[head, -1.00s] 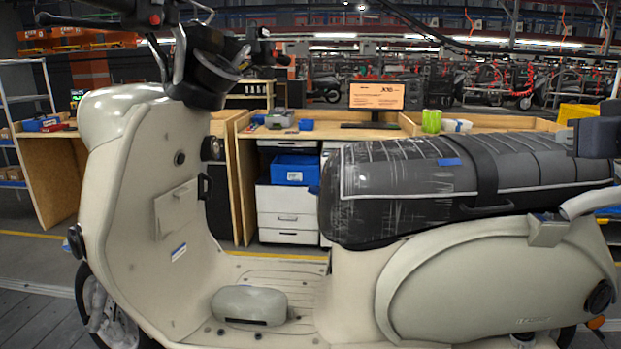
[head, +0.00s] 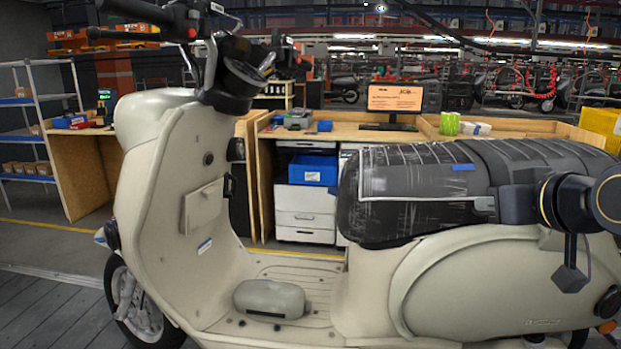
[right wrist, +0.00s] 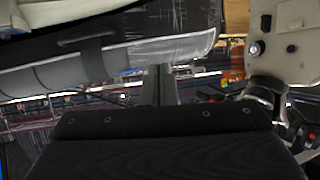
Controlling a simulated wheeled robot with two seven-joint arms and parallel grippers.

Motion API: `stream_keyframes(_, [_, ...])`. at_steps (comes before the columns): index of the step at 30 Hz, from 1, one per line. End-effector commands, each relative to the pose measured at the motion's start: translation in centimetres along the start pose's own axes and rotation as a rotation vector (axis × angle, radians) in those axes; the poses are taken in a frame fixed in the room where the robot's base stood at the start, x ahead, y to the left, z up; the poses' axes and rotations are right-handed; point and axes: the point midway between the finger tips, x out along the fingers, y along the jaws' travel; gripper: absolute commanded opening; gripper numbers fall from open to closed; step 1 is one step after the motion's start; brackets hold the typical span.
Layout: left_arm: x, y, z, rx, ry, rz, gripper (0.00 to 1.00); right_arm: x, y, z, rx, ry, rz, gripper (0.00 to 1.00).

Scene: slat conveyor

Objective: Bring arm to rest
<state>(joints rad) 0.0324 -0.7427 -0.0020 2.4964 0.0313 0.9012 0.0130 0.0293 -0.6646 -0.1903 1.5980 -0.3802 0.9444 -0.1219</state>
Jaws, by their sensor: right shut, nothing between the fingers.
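My right gripper (head: 485,204) reaches in from the right in the head view, in front of the dark seat (head: 410,195) of the cream scooter (head: 430,285). Its fingers point left and look empty. In the right wrist view the two grey fingers (right wrist: 164,86) are together with nothing between them. Whether the gripper touches the seat cannot be told. My left arm and gripper are not in view.
The scooter fills the near space, its handlebar (head: 235,75) at upper left. A grey rounded piece (head: 269,298) lies on its footboard. Behind stand a wooden workbench (head: 345,132) with a monitor and a blue bin (head: 313,169). A shelf rack (head: 40,130) stands at left.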

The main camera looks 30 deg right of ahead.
Motion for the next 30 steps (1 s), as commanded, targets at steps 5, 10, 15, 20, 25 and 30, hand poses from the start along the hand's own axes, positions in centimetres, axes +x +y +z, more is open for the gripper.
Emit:
stream_keyframes(5, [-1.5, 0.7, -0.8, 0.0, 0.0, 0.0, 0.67, 2.5, -8.0, 6.0, -0.001, -0.168, -0.172, 0.0])
stream_keyframes(10, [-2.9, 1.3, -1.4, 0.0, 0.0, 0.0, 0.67, 2.9, -16.4, 15.6, 0.017, -0.4, -0.343, 0.0])
stream_keyframes(15, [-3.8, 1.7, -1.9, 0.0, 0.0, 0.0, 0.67, 1.2, -21.3, 24.0, 0.042, -0.598, -0.436, 0.0])
stream_keyframes(20, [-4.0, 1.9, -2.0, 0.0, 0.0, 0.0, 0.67, -0.1, -23.1, 28.1, 0.059, -0.695, -0.466, 0.0])
stream_keyframes(25, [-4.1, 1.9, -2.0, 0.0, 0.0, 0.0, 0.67, -0.3, -23.3, 28.7, 0.061, -0.708, -0.469, 0.0])
stream_keyframes(30, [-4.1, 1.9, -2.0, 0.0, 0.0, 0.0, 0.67, -0.3, -23.3, 28.7, 0.061, -0.708, -0.469, 0.0])
